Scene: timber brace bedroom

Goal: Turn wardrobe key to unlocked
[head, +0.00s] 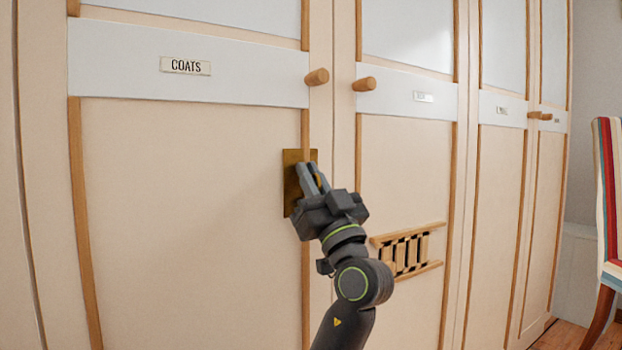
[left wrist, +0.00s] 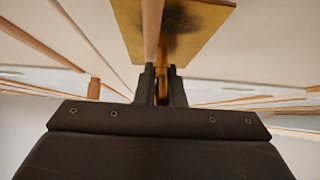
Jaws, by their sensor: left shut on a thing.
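The wardrobe's left door (head: 190,200) is cream with a COATS label (head: 185,66) and is closed. A brass lock plate (head: 291,203) sits at its right edge, below the round knob. My left gripper (head: 313,178) is in front of this plate, with its fingers pointing at it. In the left wrist view my left gripper (left wrist: 161,85) is shut on the brass key (left wrist: 163,76), which stands out from the lock plate (left wrist: 200,40). The fingers cover most of the key, so its turn angle is hard to tell. My right gripper is not in view.
Wooden knobs (head: 317,77) and (head: 364,84) stick out above the lock on neighbouring doors. A slatted wooden vent (head: 407,252) is on the door to the right of my arm. A striped chair (head: 608,190) stands at the far right.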

